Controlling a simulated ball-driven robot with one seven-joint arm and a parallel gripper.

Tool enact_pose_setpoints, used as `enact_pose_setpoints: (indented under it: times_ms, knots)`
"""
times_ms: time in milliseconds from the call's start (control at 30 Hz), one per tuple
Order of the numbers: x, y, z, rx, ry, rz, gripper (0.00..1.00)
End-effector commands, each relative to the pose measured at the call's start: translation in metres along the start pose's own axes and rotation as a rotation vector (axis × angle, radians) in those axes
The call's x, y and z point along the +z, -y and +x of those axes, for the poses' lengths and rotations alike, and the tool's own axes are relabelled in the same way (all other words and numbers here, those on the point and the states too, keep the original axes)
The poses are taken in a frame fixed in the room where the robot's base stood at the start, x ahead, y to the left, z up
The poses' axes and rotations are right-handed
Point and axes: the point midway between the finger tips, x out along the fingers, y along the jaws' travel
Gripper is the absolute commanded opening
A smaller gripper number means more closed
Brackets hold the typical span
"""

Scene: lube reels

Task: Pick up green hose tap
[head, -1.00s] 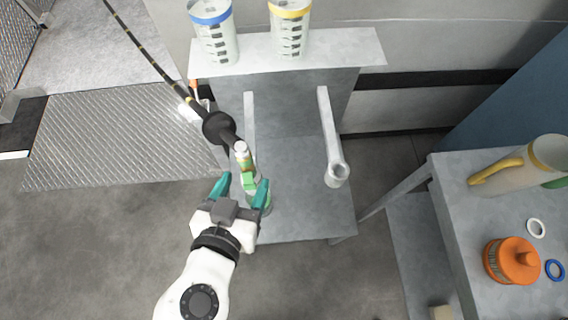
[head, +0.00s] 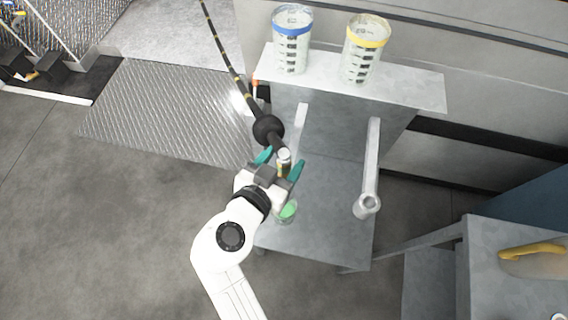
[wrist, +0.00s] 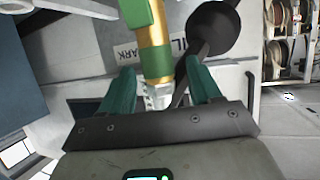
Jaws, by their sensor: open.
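The green hose tap (wrist: 153,58) has a green body, a brass-coloured section and a pale nozzle. It hangs at the end of a black hose with yellow bands (head: 228,62), below a black ball (head: 268,130). My gripper (head: 281,160) is open, with teal fingers on either side of the tap. In the wrist view the brass section and nozzle lie between the spread fingers (wrist: 158,68), with gaps showing on both sides. In the head view my gripper hides most of the tap; only its pale end (head: 284,157) shows clearly.
A grey metal stand (head: 325,225) is behind my gripper, with a green-filled clear cup (head: 288,211) on it. Its upper shelf holds a blue-rimmed jug (head: 292,42) and a yellow-rimmed jug (head: 366,50). A grey table (head: 490,235) stands at the right.

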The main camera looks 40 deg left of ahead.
Motion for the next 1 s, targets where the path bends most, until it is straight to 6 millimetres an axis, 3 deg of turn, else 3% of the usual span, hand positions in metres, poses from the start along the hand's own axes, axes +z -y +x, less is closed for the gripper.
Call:
enact_pose_setpoints:
  times_ms: [133,367,1000]
  knots:
    - [0.0001,-0.0002,0.0108,0.000,0.001,0.001,0.63]
    - [0.0006,-0.0003,0.0116,0.000,0.001,0.001,0.62]
    - [0.0007,-0.0003,0.0112,0.000,0.001,0.001,0.01]
